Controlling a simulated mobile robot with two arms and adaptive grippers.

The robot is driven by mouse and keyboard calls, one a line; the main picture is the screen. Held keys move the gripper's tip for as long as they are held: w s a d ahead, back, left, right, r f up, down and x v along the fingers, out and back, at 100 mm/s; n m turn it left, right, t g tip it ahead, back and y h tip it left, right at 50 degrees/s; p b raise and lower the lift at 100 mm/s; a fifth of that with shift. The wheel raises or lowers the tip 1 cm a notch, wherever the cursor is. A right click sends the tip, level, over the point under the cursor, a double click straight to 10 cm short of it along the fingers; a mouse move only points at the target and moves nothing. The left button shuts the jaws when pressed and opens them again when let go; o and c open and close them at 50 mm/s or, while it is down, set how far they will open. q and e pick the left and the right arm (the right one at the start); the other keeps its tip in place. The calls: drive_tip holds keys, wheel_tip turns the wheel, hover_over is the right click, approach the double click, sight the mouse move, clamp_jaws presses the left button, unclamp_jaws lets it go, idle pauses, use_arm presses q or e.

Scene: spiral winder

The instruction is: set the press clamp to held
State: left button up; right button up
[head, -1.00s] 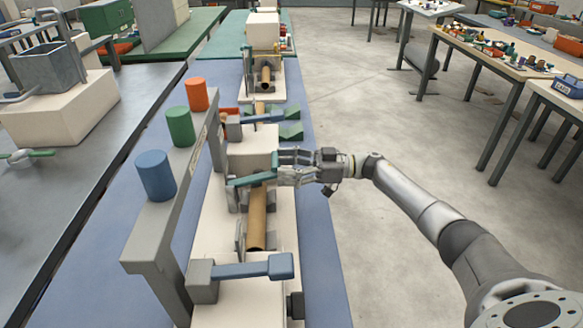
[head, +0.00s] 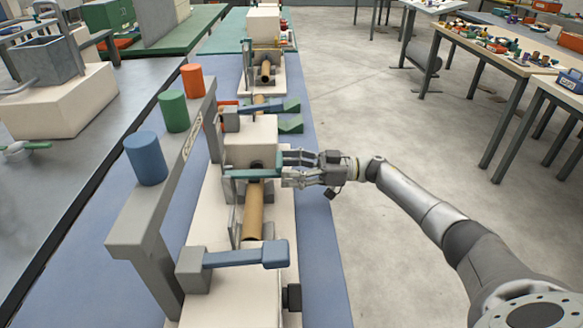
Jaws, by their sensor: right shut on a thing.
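The winder (head: 248,140) is a cream block on a pale base, with a green lever (head: 248,173) across its front. A brown tube (head: 253,212) sticks out toward me below the lever. My right gripper (head: 287,169) is at the block's right side, shut on the right end of the green lever. The fingers partly hide that end. No label tells which lever is the press clamp. My left gripper is not in view.
A blue lever (head: 245,254) stands in front and another blue lever (head: 262,108) behind. The floor (head: 370,265) right of the blue bench is mostly clear.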

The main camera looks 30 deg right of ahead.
drive_tip(key=o, duration=1)
drive_tip(key=shift+s+a+f, duration=0.15)
drive_tip(key=shift+a+f, duration=0.1)
drive_tip(key=shift+f, duration=0.3)
drive_tip(key=o, duration=0.5)
drive_tip(key=shift+w+a, duration=0.1)
drive_tip(key=shift+w, duration=0.2)
drive_tip(key=shift+c, duration=0.2)
drive_tip(key=shift+r, duration=0.15)
drive_tip(key=shift+s+r, duration=0.1)
drive_tip(key=v, duration=1.2)
